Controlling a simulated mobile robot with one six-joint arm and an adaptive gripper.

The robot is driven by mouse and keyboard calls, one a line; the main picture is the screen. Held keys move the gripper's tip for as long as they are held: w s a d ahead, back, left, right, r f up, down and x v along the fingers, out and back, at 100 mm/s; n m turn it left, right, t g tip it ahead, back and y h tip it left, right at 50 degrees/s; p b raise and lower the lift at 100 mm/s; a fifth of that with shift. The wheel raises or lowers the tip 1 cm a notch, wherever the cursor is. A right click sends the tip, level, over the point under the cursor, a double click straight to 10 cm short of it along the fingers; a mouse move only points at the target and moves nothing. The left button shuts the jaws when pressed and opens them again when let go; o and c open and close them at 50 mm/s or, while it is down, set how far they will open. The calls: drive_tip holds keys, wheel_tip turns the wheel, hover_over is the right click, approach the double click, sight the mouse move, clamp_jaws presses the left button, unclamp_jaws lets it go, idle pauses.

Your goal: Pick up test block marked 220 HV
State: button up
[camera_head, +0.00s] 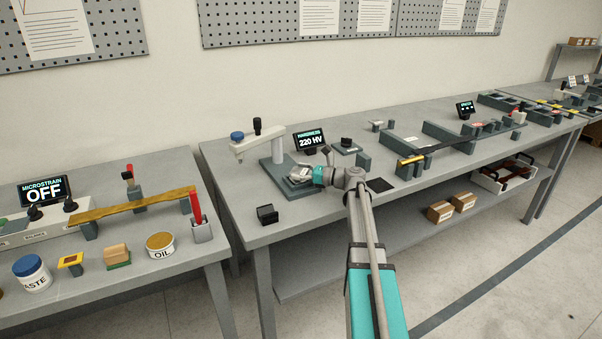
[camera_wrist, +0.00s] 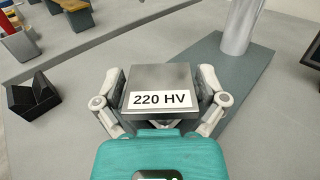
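The test block (camera_wrist: 160,96) is a grey metal block with a white label reading "220 HV" in the wrist view. It is between the two fingers of my gripper (camera_wrist: 161,88), which close in against its left and right sides. In the head view my gripper (camera_head: 309,175) is at the hardness tester (camera_head: 262,150), with the block (camera_head: 299,174) at its tip, over the tester's base plate. I cannot tell whether the block rests on the plate or is just above it. The tester's display (camera_head: 310,141) reads 220 HV.
A small black holder (camera_head: 267,214) stands near the bench's front left corner; it also shows in the wrist view (camera_wrist: 33,101). The tester's column (camera_wrist: 241,25) rises close behind the block. A gap separates this bench from the left one.

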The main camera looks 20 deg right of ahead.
sight(298, 170)
drive_tip(key=c, duration=0.8)
drive_tip(key=shift+r, duration=0.2)
wheel_tip(298, 170, up, 3)
drive_tip(key=p, duration=0.3)
drive_tip(key=shift+s+d+r+p, duration=1)
drive_tip(key=shift+s+r+p, duration=0.65)
drive_tip(key=shift+s, duration=0.5)
drive_tip(key=shift+s+d+r+p, duration=0.95)
drive_tip(key=shift+s+r+p, duration=0.7)
drive_tip(key=shift+s, duration=0.45)
drive_tip(key=shift+s+d+r+p, duration=1)
drive_tip(key=shift+s+r+p, duration=0.65)
drive_tip(key=shift+s, duration=0.5)
drive_tip(key=shift+f, duration=0.15)
